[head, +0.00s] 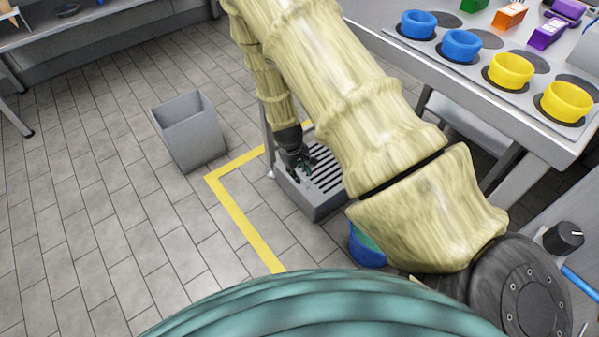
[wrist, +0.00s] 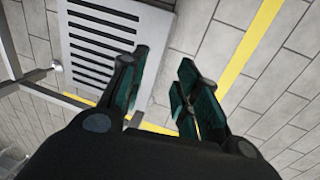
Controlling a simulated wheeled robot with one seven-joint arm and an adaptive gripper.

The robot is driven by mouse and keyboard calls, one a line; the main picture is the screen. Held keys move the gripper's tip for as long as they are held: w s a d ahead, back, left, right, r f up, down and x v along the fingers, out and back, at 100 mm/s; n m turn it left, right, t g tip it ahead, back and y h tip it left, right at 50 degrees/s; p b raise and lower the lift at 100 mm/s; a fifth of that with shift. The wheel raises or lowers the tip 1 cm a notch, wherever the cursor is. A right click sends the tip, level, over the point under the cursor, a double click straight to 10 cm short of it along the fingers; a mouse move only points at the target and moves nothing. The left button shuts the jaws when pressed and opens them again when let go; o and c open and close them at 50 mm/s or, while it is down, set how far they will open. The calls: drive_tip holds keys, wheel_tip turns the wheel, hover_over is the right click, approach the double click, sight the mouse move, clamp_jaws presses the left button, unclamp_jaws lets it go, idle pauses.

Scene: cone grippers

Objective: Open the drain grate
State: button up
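The drain grate (head: 325,173) is a light grey slatted panel on top of a low grey box (head: 318,205) on the floor. My arm hides part of it in the head view. In the wrist view the slatted grate (wrist: 105,42) lies at the upper left, with dark slots between pale bars. My gripper (head: 302,172) is low over the left part of the grate in the head view. In the wrist view its dark green fingers (wrist: 162,92) are apart, with nothing between them. The left finger overlaps the grate's edge in the picture; I cannot tell whether it touches.
A grey open bin (head: 190,135) stands on the tiled floor to the left. A yellow floor line (head: 240,220) runs beside the drain box. A table (head: 470,70) with blue and yellow rings is at the right. A blue-green round object (head: 366,248) sits below my arm.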

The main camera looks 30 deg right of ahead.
drive_tip(key=b, duration=0.5)
approach(300, 175)
wheel_tip(300, 175, up, 2)
drive_tip(key=s, duration=0.1)
drive_tip(key=f+b, duration=0.1)
drive_tip(key=f, duration=0.2)
drive_tip(key=d+f+b, duration=0.1)
drive_tip(key=f+b, duration=0.1)
drive_tip(key=f, duration=0.1)
drive_tip(key=w+f+b, duration=0.1)
drive_tip(key=f+b, duration=0.1)
drive_tip(key=f, duration=0.2)
drive_tip(key=shift+d, duration=0.3)
clamp_jaws()
